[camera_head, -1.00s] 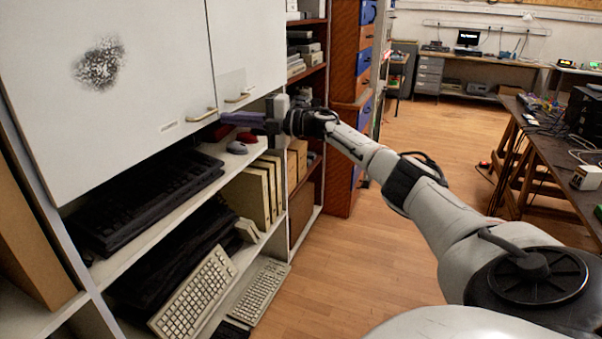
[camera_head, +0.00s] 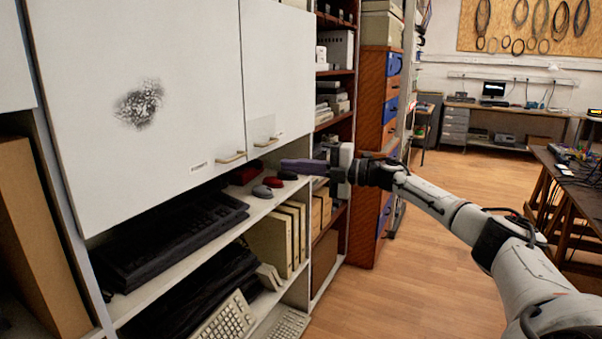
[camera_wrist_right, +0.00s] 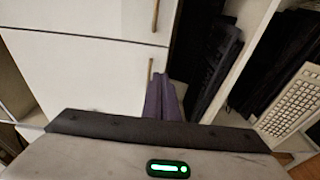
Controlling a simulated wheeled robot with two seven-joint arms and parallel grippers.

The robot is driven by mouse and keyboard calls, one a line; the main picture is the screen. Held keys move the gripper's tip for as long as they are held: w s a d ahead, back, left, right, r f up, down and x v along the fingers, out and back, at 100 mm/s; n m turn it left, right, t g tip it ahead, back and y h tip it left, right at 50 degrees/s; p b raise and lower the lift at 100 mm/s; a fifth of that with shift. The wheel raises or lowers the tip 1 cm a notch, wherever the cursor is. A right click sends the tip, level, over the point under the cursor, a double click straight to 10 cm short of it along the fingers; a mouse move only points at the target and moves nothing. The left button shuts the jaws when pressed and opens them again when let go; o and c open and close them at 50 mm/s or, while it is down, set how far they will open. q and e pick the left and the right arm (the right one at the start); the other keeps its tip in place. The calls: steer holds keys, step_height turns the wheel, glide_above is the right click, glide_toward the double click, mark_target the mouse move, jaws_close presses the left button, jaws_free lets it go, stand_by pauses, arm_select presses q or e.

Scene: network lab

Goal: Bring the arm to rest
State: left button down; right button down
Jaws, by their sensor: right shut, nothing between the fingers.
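My right arm reaches in from the lower right of the head view. Its right gripper (camera_head: 290,164) has purple-grey fingers that lie together, with nothing seen between them. The gripper is in front of the shelf edge, just below the white cabinet doors (camera_head: 150,70) and close to a few computer mice. In the right wrist view the gripper's fingers (camera_wrist_right: 163,98) point toward the white doors and the dark shelf opening. My left gripper does not show in either view.
A wooden shelf unit with blue bins (camera_head: 393,64) stands behind the gripper. Wooden floor (camera_head: 405,285) is clear to the right.

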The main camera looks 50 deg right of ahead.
steer(key=shift+v, duration=0.75)
steer(key=w+a+f+m, duration=0.1)
steer(key=a+f+m, duration=0.1)
steer(key=a+f, duration=0.65)
steer(key=w+a+f+m, duration=0.2)
steer(key=a+f, duration=0.4)
steer(key=f, duration=0.5)
steer(key=s+a+f+m+g+h, duration=0.1)
steer(key=s+a+f+m, duration=0.2)
steer(key=a+f, duration=0.3)
steer(key=s+a+f+m+h, duration=0.1)
steer(key=s+a+f+m, duration=0.2)
steer(key=a+f, duration=0.35)
steer(key=s+a+f+m+g+h, duration=0.1)
steer(key=s+a+f+m+g, duration=0.1)
steer(key=s+a+f, duration=0.3)
steer(key=s+a+f+m+g+h, duration=0.1)
steer(key=s+a+f+m, duration=0.4)
steer(key=s, duration=0.7)
steer(key=s+a+f+m+g+h, duration=0.1)
steer(key=s+a+f+m+g, duration=0.2)
steer(key=s+a+f, duration=0.3)
steer(key=s, duration=0.3)
steer(key=shift+m+g, duration=0.4)
steer(key=shift+s+d, duration=0.1)
